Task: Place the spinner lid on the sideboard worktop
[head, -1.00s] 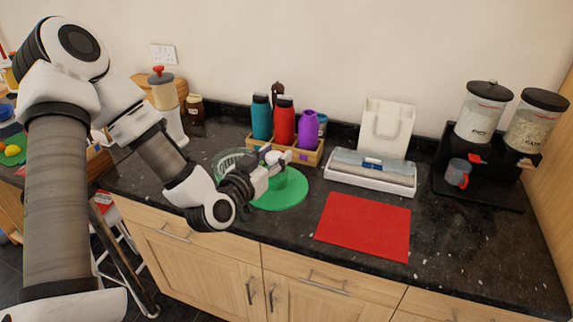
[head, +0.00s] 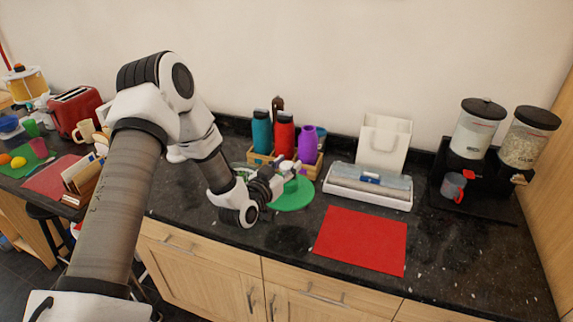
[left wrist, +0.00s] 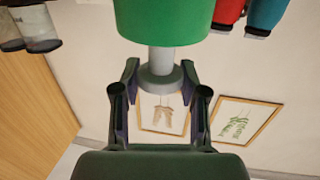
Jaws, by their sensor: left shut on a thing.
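The spinner lid (head: 293,197) shows in the head view as a green disc over the dark worktop, in front of the bottle caddy. My left gripper (head: 286,171) is just above it. In the left wrist view, my left gripper (left wrist: 160,88) is shut on the grey stem of the green lid (left wrist: 160,22). I cannot tell whether the lid touches the worktop. The sideboard worktop (head: 450,255) is black speckled stone. A small part of a clear bowl shows behind my left arm. My right gripper is out of view.
A wooden caddy (head: 318,166) with teal, red and purple bottles stands behind the lid. A white box (head: 368,195) and a red mat (head: 360,240) lie to its right. Cereal dispensers (head: 478,128) stand farther right. Free worktop lies around the mat.

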